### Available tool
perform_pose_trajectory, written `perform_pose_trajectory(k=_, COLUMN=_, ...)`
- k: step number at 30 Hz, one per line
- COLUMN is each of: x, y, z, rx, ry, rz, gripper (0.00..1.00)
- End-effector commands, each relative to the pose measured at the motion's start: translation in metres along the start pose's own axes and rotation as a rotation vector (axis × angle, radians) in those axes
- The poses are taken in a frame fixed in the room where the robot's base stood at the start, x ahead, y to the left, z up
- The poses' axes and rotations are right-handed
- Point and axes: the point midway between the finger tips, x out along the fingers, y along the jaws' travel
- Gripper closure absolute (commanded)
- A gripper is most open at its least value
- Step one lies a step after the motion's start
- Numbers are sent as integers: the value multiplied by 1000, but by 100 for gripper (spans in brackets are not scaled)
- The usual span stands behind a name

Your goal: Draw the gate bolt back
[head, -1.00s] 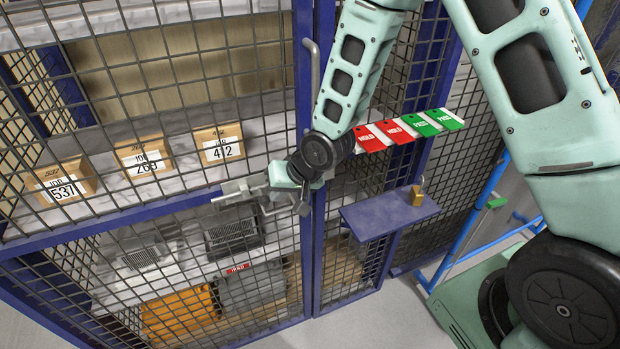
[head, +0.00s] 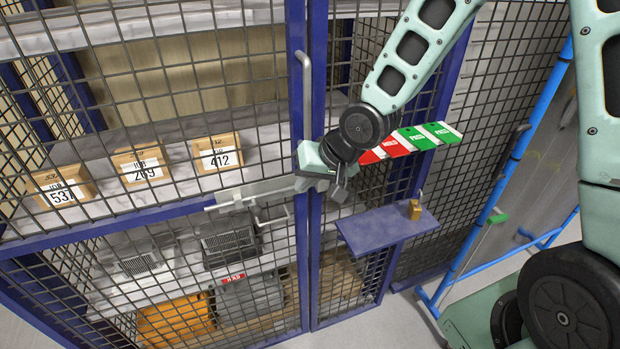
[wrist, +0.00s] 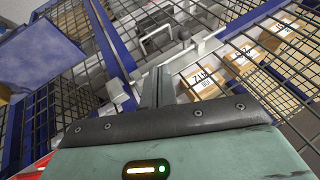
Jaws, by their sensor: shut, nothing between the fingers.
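The gate bolt (head: 228,203) is a light grey rod on the blue crossbar of the mesh gate, with a thin bent handle (head: 272,220) hanging below it. It also shows in the wrist view (wrist: 207,42), running diagonally just beyond my fingers. My gripper (head: 280,187) is at the bolt's right part, by the blue gate post. In the wrist view, its fingers (wrist: 159,72) are shut with nothing between them, and the tips are close to the rod. I cannot tell whether they touch it. The gripper hides part of the bolt's right end in the head view.
A blue shelf (head: 365,236) with a brass padlock (head: 415,210) stands out right of the gate. Red and green tags (head: 410,140) hang above it. A vertical grey pull handle (head: 304,85) is above the gripper. Numbered boxes (head: 217,153) sit behind the mesh.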

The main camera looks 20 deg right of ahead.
Motion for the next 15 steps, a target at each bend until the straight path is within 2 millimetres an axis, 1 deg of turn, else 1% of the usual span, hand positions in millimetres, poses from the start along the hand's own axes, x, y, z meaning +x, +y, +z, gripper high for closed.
perform_pose_trajectory(k=1, x=-6, y=1, z=-1, rx=3, ry=1, rz=1, gripper=100)
perform_pose_trajectory(k=6, x=-15, y=0, z=0, rx=-1, ry=-1, rz=1, gripper=100)
perform_pose_trajectory(k=15, x=-16, y=0, z=0, rx=-1, ry=-1, rz=1, gripper=100)
